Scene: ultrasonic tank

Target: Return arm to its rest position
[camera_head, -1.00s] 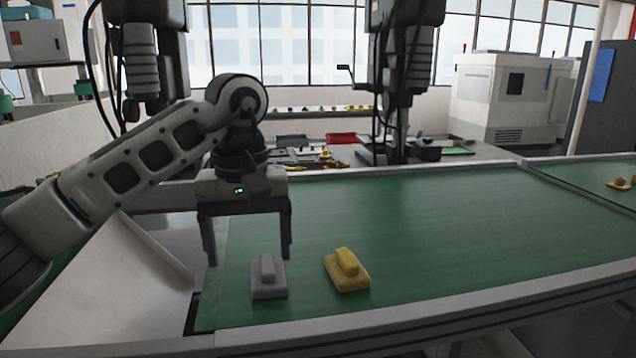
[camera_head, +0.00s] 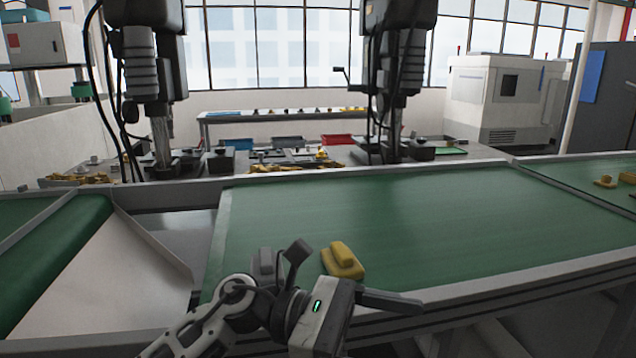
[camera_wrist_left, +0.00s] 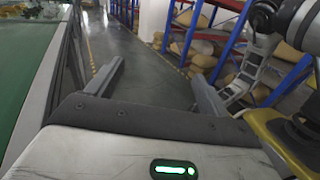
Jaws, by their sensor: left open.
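My left arm comes in from the bottom left of the head view and is folded low in front of the conveyor's near edge. My left gripper (camera_wrist_left: 157,75) is open and empty in the left wrist view, with its two fingers apart over bare floor. A grey block piece (camera_head: 267,262) lies on the green belt (camera_head: 420,215), partly covered by my arm. A yellow block piece (camera_head: 342,262) lies to its right, clear of the gripper. My right gripper is out of view.
The conveyor's near rail (camera_head: 500,290) runs close beside my gripper. A white chute (camera_head: 110,275) is at the left. Two dark machine columns stand behind the belt. The wrist view shows an open aisle and blue racks with sacks (camera_wrist_left: 205,47) on the right.

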